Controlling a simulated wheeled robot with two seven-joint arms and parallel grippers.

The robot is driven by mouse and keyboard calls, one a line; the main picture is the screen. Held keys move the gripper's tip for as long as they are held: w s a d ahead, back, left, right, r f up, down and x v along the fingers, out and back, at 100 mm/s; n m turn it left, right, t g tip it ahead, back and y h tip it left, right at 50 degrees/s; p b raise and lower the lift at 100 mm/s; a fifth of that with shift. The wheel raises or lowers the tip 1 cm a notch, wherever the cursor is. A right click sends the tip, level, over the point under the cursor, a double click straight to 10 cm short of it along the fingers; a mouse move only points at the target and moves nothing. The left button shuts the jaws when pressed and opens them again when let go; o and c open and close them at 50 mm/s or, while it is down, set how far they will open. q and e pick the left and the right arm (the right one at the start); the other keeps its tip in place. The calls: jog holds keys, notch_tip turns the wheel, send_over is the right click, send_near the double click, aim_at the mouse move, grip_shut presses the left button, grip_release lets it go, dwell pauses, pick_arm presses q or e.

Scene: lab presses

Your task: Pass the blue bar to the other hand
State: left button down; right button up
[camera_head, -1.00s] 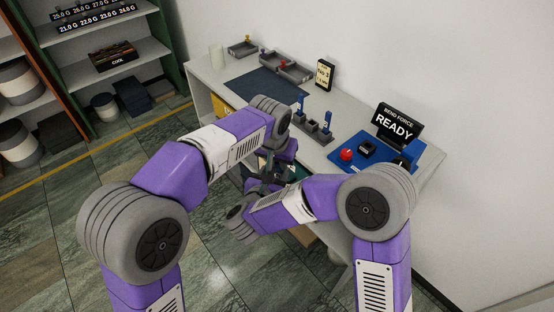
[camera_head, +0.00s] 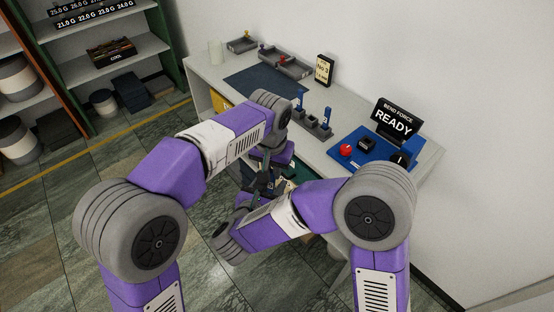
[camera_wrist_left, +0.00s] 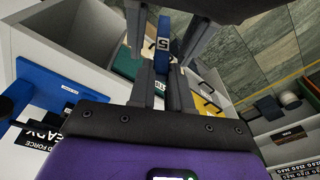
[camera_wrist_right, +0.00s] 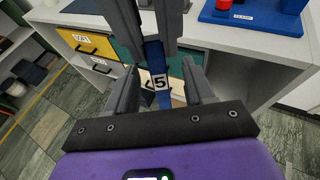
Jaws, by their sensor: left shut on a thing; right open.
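The blue bar, labelled 5, is upright between the two grippers in the right wrist view (camera_wrist_right: 158,58) and also shows in the left wrist view (camera_wrist_left: 163,28). My left gripper (camera_wrist_left: 163,68) is shut on it. My right gripper (camera_wrist_right: 159,72) is open, with one finger on each side of the bar and gaps showing between fingers and bar. In the head view the grippers meet in front of the bench, with the left gripper (camera_head: 265,180) above the right one. The bar is mostly hidden there by the arms.
The white bench (camera_head: 345,112) stands just beyond the grippers. On it are a blue press base (camera_head: 352,138) with a red button, a READY sign (camera_head: 397,121), a grey stand with blue uprights (camera_head: 318,126) and a dark mat (camera_head: 262,82). Shelves stand at left.

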jog(key=w+a+f+n+g+y, duration=0.25)
jog(key=f+n+y, duration=0.35)
jog(key=n, duration=0.7)
jog(key=s+d+f+n+g+y, duration=0.1)
jog(key=d+f+n, duration=0.1)
jog(key=f+n, duration=0.4)
jog(key=s+d+f+n+g, duration=0.1)
jog(key=d+f+n+g, duration=0.2)
jog(key=f, duration=0.4)
jog(key=s+d+f+n+g+y, duration=0.1)
jog(key=s+d+f+n+g, duration=0.2)
jog(key=s+f+n, duration=0.4)
jog(key=s+d+f+n+g+y, duration=0.1)
jog(key=s+d+f+n+g, duration=0.2)
jog(key=s, duration=0.7)
notch_tip(320, 180, down, 4)
jog(key=d+n, duration=0.2)
jog(key=n, duration=0.3)
jog(key=shift+s+d, duration=0.3)
jog(key=shift+s, duration=0.05)
